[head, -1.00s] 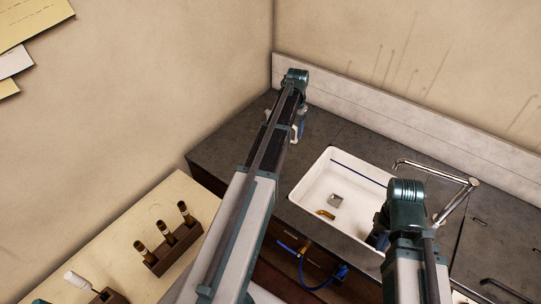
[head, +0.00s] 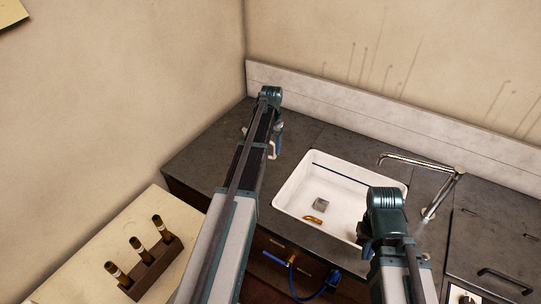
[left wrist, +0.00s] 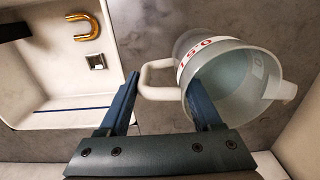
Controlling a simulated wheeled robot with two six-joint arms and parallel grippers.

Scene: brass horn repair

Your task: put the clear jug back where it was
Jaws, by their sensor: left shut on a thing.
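The clear jug (left wrist: 228,70) has red marks and a pale handle (left wrist: 158,78). In the left wrist view it is tilted over the dark counter, with its mouth toward the lower right. My left gripper (left wrist: 166,92) is shut on the jug, with the handle between its two blue fingers. In the head view my left gripper (head: 274,146) is over the counter left of the sink; my arm hides most of the jug there. I cannot tell whether the jug touches the counter. My right gripper (head: 366,240) is at the sink's front right; its fingertips are mostly hidden.
The white sink (head: 290,195) holds a curved brass piece (head: 313,219). A chrome tap (head: 425,165) stands at its right. A wooden rack (head: 150,268) with several brown-and-brass pieces stands on the pale bench.

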